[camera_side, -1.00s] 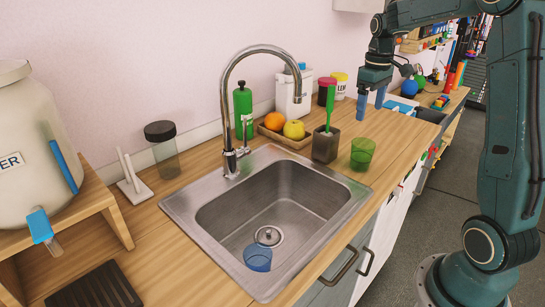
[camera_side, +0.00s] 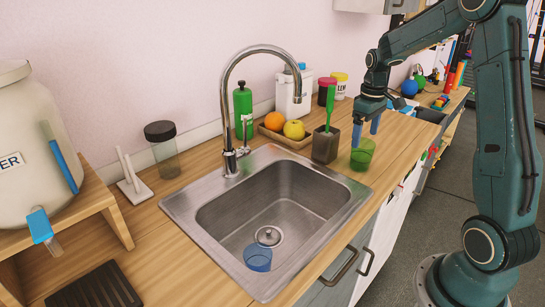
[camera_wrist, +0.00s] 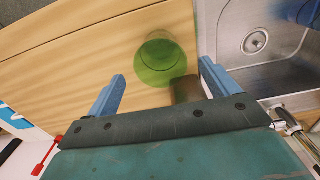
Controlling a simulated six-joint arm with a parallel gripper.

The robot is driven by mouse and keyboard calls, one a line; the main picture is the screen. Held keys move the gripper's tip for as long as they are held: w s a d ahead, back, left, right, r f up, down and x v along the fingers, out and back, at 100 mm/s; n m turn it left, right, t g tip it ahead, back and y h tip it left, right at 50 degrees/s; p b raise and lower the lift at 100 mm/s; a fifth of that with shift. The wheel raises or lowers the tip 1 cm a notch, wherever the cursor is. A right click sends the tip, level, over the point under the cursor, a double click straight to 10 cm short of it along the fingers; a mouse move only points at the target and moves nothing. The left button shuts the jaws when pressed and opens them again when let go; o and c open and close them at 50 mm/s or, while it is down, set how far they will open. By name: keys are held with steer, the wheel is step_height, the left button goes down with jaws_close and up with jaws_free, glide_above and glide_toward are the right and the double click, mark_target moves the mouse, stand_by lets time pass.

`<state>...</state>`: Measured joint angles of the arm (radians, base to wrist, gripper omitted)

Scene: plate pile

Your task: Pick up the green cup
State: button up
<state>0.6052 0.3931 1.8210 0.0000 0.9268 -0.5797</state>
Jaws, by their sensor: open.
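The green cup (camera_side: 362,154) is see-through and stands upright on the wooden counter, right of the sink. In the wrist view the green cup (camera_wrist: 160,60) shows from above, ahead of the fingers and roughly between their lines. My gripper (camera_side: 365,133) is open and empty, with its blue fingers just above the cup. One finger overlaps the cup's rim in the side view; I cannot tell whether it touches. Both blue fingers of my gripper (camera_wrist: 163,78) show spread apart in the wrist view.
A brown holder (camera_side: 325,146) with a green brush stands close left of the cup. The sink (camera_side: 205,215) with its tall faucet (camera_side: 229,110) lies left, with a blue cup (camera_side: 258,257) inside. A fruit tray (camera_side: 285,139) sits behind.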

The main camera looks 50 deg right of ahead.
mark_target(364, 144)
steer(key=shift+f, duration=2)
steer(key=shift+c, duration=0.2)
steer(key=c, duration=1)
